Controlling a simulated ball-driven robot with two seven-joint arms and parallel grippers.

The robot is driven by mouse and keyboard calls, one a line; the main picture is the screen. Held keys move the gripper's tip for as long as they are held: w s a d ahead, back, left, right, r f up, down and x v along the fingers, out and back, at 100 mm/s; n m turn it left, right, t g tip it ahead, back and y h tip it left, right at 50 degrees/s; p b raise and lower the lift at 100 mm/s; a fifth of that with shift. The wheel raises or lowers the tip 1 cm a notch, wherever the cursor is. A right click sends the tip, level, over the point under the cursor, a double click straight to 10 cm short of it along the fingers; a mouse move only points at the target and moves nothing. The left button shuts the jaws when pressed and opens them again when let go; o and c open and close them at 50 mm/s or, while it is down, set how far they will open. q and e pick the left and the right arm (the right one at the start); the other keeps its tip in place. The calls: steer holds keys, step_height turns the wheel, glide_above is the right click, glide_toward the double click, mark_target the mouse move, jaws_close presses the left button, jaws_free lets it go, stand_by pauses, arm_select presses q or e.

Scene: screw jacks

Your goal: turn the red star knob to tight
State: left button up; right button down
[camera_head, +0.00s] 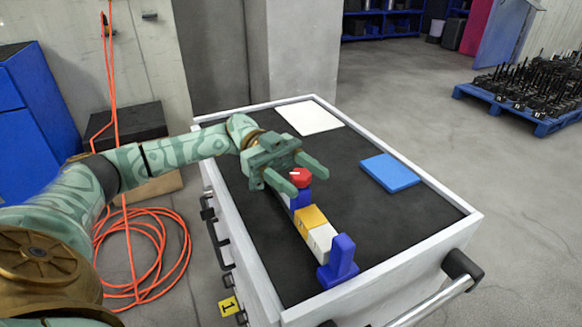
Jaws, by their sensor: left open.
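The red star knob (300,178) sits on the far visible part of a blue, orange and white row of blocks on the cart top. A white mark shows on the knob's top. My left gripper (304,178) is open, with one finger to the left of the knob and the other to its right and behind. Whether the fingers touch the knob cannot be told. Nearer along the row are a blue piece (301,199), an orange block (310,218), a white block (321,239) and a blue end bracket (340,262). The gripper hides the row's far end. My right gripper is out of view.
The cart (376,259) has a black top with a raised pale rim. A white sheet (310,117) and a blue flat block (390,172) lie on it. Orange hose (150,258) is coiled on the floor at left. The cart top's right side is mostly clear.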

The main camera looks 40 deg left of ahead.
arm_select(q)
steer(key=w+a+b, duration=0.2)
steer(key=a+b, duration=0.4)
steer(key=a, duration=1)
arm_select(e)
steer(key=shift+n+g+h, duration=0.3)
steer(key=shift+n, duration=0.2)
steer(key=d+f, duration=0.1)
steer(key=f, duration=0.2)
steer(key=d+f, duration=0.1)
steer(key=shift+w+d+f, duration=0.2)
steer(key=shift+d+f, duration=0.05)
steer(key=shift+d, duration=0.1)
arm_select(q)
steer(key=shift+w, duration=0.1)
